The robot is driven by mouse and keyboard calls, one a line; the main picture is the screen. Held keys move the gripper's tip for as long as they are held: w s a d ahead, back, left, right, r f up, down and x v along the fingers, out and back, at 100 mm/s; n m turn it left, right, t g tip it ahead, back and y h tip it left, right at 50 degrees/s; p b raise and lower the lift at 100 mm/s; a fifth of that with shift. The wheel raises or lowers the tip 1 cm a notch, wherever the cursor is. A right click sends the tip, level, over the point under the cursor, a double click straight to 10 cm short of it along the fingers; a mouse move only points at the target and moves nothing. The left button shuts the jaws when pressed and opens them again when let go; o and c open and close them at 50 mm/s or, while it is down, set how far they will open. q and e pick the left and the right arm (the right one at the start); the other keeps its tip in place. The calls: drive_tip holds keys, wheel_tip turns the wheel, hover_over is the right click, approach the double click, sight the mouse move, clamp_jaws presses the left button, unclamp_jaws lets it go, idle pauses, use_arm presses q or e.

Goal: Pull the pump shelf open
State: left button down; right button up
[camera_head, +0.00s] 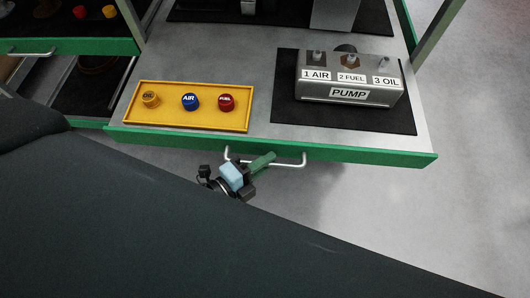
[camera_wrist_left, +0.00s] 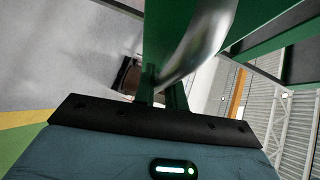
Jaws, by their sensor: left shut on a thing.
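The pump shelf, with its green front edge (camera_head: 340,154), stands out well past the bay's posts. It carries a metal pump (camera_head: 350,78) labelled PUMP on a black mat. My left gripper (camera_head: 262,162) is shut on the silver bar handle (camera_head: 295,164) below the shelf's front edge. In the left wrist view the curved metal handle (camera_wrist_left: 190,50) runs by the green fingers of my left gripper (camera_wrist_left: 160,92); the exact contact is partly hidden. My right gripper is not in view.
A yellow tray (camera_head: 215,126) with OIL, AIR and FUEL caps lies on the shelf's left part. Another green-fronted shelf (camera_head: 95,46) is at the upper left. Grey floor (camera_head: 480,190) is clear at the right. My dark arm covers the lower left.

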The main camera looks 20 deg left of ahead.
use_arm(q)
drive_tip(key=shift+s, duration=0.15)
drive_tip(key=c, duration=1.5)
unclamp_jaws()
drive_tip(key=shift+c, duration=0.2)
drive_tip(key=shift+o, duration=0.4)
drive_tip(key=v, duration=0.7)
drive_tip(key=shift+s, duration=0.35)
drive_tip(key=shift+a, duration=0.1)
